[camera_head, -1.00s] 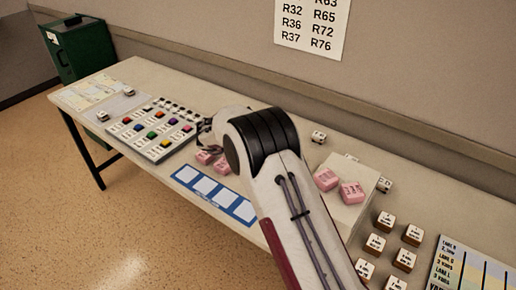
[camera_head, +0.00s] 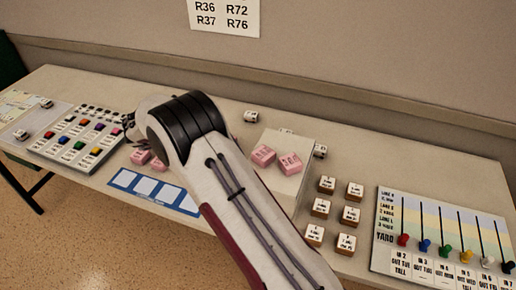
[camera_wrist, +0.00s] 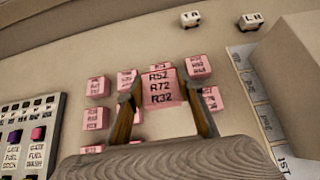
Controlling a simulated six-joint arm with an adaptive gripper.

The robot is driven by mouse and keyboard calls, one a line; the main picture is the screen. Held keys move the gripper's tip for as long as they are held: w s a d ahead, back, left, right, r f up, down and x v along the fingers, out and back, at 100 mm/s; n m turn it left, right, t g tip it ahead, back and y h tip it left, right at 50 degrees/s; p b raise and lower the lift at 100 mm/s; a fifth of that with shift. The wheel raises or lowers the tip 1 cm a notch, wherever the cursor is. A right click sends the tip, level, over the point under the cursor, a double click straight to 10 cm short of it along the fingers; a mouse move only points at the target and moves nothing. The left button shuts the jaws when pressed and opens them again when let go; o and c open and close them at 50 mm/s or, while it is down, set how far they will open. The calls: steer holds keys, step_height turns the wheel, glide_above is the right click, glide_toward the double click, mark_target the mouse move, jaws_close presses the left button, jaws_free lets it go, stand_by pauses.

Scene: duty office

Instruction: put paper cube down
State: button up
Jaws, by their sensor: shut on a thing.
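A pink paper cube (camera_wrist: 160,88) marked R52, R72, R32 is between the two fingers of my gripper (camera_wrist: 163,100) in the wrist view. The fingers are shut on its sides. Several other pink cubes (camera_wrist: 198,65) lie on the table behind and around it; whether the held cube touches them or the table I cannot tell. In the head view my arm hides most of the gripper and the held cube. Two pink cubes (camera_head: 140,156) show beside the arm there, near the blue strip with white squares (camera_head: 119,179).
A button panel (camera_head: 75,138) stands left of the gripper. A pale box (camera_head: 283,185) right of the arm carries two pink cubes (camera_head: 263,155). Several brown-sided white cubes (camera_head: 321,207) and a yard board with coloured pegs (camera_head: 430,225) are further right. A wall runs behind the table.

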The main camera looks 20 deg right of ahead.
steer(key=s+d+r+m+g+h, duration=0.1)
steer(key=s+d+r, duration=0.2)
steer(key=d+r, duration=0.35)
steer(key=s+d+r+m, duration=0.1)
steer(key=s+d+r, duration=0.1)
steer(key=d+r, duration=0.45)
steer(key=s+d+m+g, duration=0.1)
steer(key=s+d, duration=0.4)
steer(key=s, duration=0.2)
steer(key=s+d+m+g+h, duration=0.1)
steer(key=s+d, duration=0.5)
steer(key=s, duration=0.2)
steer(key=shift+s+f+m, duration=0.3)
steer(key=shift+f, duration=0.05)
steer(key=shift+a, duration=0.1)
glide_toward(293, 141)
steer(key=shift+w+d+r, duration=0.2)
steer(key=shift+w+d, duration=0.2)
steer(key=shift+d, duration=0.35)
steer(key=shift+w+d+r, duration=0.15)
steer(key=shift+w+d, duration=0.25)
steer(key=shift+d, duration=0.35)
steer(key=shift+f, duration=1.85)
